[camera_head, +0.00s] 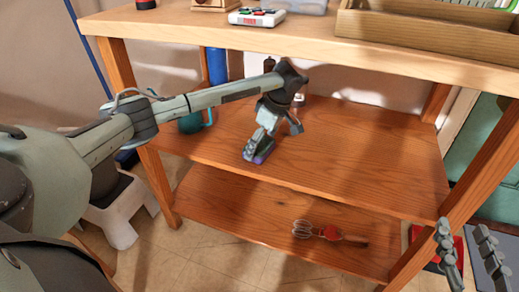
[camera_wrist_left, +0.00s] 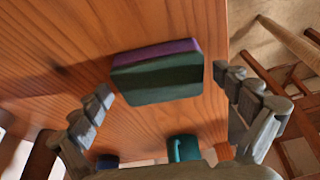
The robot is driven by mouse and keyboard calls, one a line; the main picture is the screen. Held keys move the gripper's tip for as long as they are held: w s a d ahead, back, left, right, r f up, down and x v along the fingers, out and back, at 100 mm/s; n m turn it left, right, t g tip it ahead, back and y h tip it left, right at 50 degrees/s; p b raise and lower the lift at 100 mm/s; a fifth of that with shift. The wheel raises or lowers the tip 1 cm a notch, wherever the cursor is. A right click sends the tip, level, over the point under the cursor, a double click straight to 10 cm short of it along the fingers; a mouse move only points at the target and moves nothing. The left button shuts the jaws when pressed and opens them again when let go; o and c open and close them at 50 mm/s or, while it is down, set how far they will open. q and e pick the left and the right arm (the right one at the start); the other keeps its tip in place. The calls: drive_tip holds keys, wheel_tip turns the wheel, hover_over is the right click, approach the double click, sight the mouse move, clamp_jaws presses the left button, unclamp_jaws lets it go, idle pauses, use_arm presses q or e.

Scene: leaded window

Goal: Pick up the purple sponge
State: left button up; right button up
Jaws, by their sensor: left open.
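The purple sponge (camera_wrist_left: 158,70) lies on the wooden middle shelf (camera_head: 350,160). In the left wrist view it is a block with a purple side and a dark green face, near the middle between my fingers. In the head view only a small purple sliver (camera_head: 264,156) shows below my left gripper (camera_head: 258,152), which hides the rest. My left gripper is open, with a finger on either side of the sponge in the left wrist view (camera_wrist_left: 165,86); I cannot tell whether they touch it. My right gripper (camera_head: 463,232) is open and empty at the lower right.
A teal mug (camera_head: 190,123) and a blue cylinder (camera_head: 217,66) stand left on the middle shelf. The tabletop (camera_head: 190,28) above holds a wooden tray (camera_head: 430,45) and a white device (camera_head: 258,17). A whisk (camera_head: 320,232) lies on the bottom shelf. The middle shelf's right side is clear.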

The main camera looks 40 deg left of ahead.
sight(259, 146)
use_arm(q)
drive_tip(key=shift+c, duration=0.5)
drive_tip(key=c, duration=0.6)
drive_tip(key=shift+r, duration=0.5)
drive_tip(key=shift+s+r, duration=0.2)
drive_tip(key=shift+r, duration=0.45)
drive_tip(key=shift+s+r, duration=0.2)
drive_tip(key=shift+r, duration=0.4)
drive_tip(key=shift+s+d+p, duration=0.15)
drive_tip(key=shift+s+d, duration=0.55)
drive_tip(key=shift+s, duration=2.1)
drive_tip(key=shift+s+d+p, duration=0.2)
drive_tip(key=shift+s+d, duration=0.5)
drive_tip(key=shift+s, duration=2.1)
drive_tip(key=shift+s+d+p, duration=0.15)
drive_tip(key=shift+s+d, duration=0.55)
drive_tip(key=shift+s, duration=2.1)
use_arm(e)
drive_tip(key=shift+s+d+f+g+h, duration=0.1)
drive_tip(key=shift+d+f+g+h, duration=0.25)
drive_tip(key=shift+f, duration=0.4)
drive_tip(key=shift+s+d+f+g+h, duration=0.1)
drive_tip(key=shift+d+f+g, duration=0.3)
drive_tip(key=shift+f, duration=0.35)
drive_tip(key=shift+s+d+f+g+h, duration=0.1)
drive_tip(key=shift+d+f+g+h, duration=0.25)
drive_tip(key=shift+f, duration=0.4)
use_arm(q)
drive_tip(key=shift+o, duration=0.4)
